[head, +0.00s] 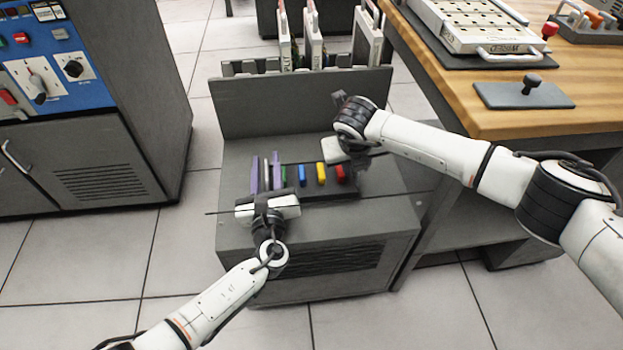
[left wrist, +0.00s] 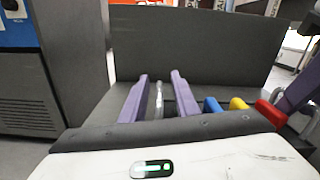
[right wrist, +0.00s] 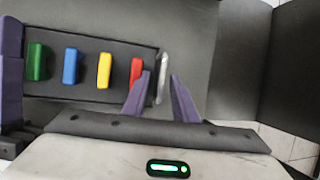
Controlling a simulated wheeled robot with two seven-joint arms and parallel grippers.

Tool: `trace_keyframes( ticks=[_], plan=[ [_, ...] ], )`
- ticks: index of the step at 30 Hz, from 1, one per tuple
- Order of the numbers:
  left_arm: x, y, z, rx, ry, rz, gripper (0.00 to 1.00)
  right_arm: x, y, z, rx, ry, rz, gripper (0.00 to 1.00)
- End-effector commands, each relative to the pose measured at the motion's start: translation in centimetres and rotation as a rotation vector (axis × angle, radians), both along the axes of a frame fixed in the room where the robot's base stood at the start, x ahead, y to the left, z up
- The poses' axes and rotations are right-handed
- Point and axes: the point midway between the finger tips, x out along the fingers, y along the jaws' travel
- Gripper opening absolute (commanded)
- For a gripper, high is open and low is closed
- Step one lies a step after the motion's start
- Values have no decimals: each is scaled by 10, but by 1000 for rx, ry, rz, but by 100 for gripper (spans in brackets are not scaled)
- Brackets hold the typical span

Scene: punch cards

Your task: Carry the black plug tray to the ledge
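The black plug tray (head: 310,194) lies on the grey cabinet top (head: 235,160), with green, blue, yellow and red plugs in a row. My left gripper (head: 265,162) is at its left end; in the left wrist view its purple fingers stand apart on either side of a pale upright handle (left wrist: 158,100). My right gripper (right wrist: 161,84) is at the right end, near the red plug (right wrist: 136,70). Its fingers are apart, with the pale right handle (right wrist: 163,76) between them. In the head view its fingers are mostly hidden. I cannot tell which surface is the ledge.
An upright grey panel (head: 300,103) stands behind the tray, with a rack of white card frames (head: 313,40) beyond. A wooden table (head: 440,75) is at the right, with a dark plate (head: 510,97) on it. A blue control panel (head: 50,75) is at the left.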

Motion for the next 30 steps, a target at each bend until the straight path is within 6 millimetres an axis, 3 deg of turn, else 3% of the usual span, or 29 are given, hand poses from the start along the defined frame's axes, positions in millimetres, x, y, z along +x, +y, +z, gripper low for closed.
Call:
trace_keyframes(
  ticks=[8, 13, 24, 30],
  plan=[
    [0, 2, -1, 2, 2, 3, 28, 0, -1, 0, -2, 0, -2, 26],
    [-12, 0, -2, 2, 3, 2, 28, 0, -2, 0, -2, 0, -2, 26],
    [-87, -8, -2, 1, 4, 1, 28, 0, -2, 0, -2, 0, -2, 26],
    [-113, -12, -1, 1, 1, 1, 28, 0, -2, 0, -2, 0, -2, 26]
  ],
)
